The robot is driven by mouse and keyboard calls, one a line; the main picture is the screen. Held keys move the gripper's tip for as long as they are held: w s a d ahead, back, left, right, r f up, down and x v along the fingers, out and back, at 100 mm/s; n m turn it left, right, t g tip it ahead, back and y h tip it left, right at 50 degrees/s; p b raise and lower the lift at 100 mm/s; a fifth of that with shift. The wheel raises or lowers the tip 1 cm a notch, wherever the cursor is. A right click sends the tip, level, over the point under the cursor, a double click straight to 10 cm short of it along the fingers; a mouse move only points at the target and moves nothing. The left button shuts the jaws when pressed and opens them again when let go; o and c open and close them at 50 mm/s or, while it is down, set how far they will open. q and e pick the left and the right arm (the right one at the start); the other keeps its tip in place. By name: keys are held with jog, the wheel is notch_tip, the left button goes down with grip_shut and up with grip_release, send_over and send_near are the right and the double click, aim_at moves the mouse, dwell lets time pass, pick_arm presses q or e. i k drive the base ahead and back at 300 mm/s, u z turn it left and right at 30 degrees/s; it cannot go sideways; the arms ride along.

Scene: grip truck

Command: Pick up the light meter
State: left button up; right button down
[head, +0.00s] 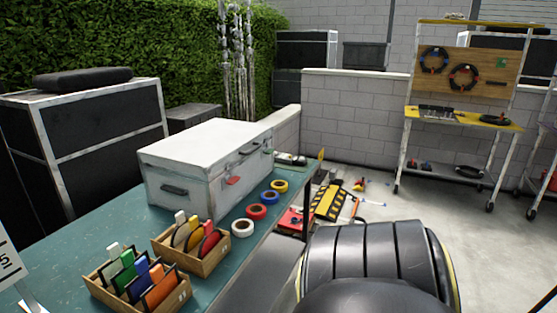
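I cannot make out a light meter for certain. A small white and dark object (291,159) lies at the far end of the green table (110,235), just past the white case (205,165); it is too small to identify. Neither of my grippers shows in the head view. A large black ribbed shape, which looks like part of my arm, fills the lower right and hides the floor and whatever lies behind it.
Two wooden boxes (207,268) with coloured tabbed items stand at the table's near end. Tape rolls (257,211) line its right edge. Red and yellow gear (328,200) lies on the floor beyond. A wheeled tool rack (462,118) stands back right, with open floor before it.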

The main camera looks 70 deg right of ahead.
aim_at(281, 158)
jog(key=z, duration=2.45)
